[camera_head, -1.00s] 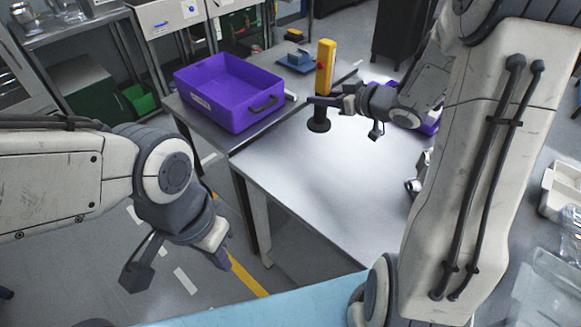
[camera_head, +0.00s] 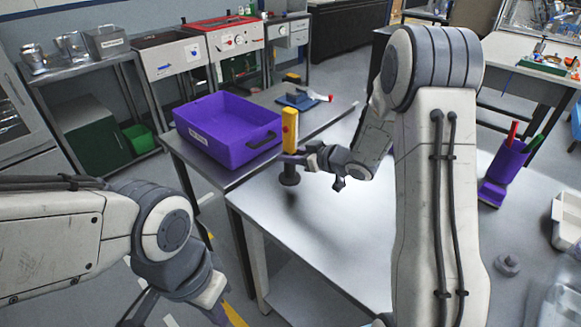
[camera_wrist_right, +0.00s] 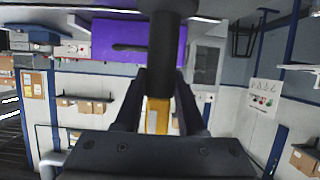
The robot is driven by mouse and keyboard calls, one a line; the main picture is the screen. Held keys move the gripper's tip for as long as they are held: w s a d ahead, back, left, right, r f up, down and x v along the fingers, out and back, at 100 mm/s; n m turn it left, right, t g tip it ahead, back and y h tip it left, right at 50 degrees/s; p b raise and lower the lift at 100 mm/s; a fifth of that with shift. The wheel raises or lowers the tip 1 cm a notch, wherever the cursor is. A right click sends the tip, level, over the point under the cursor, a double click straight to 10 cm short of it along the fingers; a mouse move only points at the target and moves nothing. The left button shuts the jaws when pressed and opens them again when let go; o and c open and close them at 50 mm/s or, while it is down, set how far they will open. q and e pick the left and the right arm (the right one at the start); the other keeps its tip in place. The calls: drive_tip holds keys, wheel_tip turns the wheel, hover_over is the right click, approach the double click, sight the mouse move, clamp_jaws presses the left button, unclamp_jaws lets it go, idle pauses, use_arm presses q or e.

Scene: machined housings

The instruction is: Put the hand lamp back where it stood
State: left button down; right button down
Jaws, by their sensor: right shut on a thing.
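The hand lamp (camera_head: 290,132) has a yellow upper body with a small red spot and a black lower end. It is upright near the left edge of the metal table (camera_head: 300,235), with its black end seemingly just above the surface. My right gripper (camera_head: 291,159) is shut around it at the lower part. In the right wrist view, the lamp's black end (camera_wrist_right: 165,55) rises in front of the camera, and its yellow part shows between the fingers (camera_wrist_right: 158,110). My left gripper (camera_head: 208,300) hangs low at the left, partly cut off; its jaws are unclear. No marked standing place shows.
A purple bin (camera_head: 225,150) stands close left of the lamp. A blue-grey item with a red handle (camera_head: 300,98) lies behind. A purple holder with red and green handles (camera_head: 505,165) and a grey knob-like part (camera_head: 507,264) are at the right. The table's near middle is clear.

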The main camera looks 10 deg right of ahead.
sight(294, 167)
wheel_tip(294, 167, down, 4)
drive_tip(key=shift+r, duration=0.1)
drive_tip(key=shift+f, duration=0.2)
drive_tip(key=c, duration=0.5)
unclamp_jaws()
